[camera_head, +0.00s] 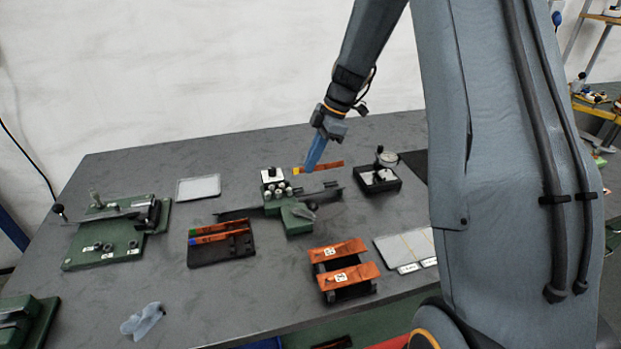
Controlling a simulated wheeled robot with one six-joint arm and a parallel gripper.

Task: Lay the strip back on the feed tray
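My gripper (306,170), with blue fingers, points down above the table behind the green roller fixture. It appears shut on a copper strip (328,165) with a yellow end, near that end. The strip looks roughly level and seems to be off the table. The feed tray seems to be the black tray (223,257) left of the fixture, in front of and to the left of my gripper. Two copper strips (219,238), one with a green end and one with a blue end, lie on it, with dark bare tray in front of them.
The green fixture with rollers (299,219) and a long dark bar stands between gripper and tray. A black box with a dial gauge (379,180) is to the right. A rack with copper pieces (341,265) is in front. A green lever device (117,235) stands left.

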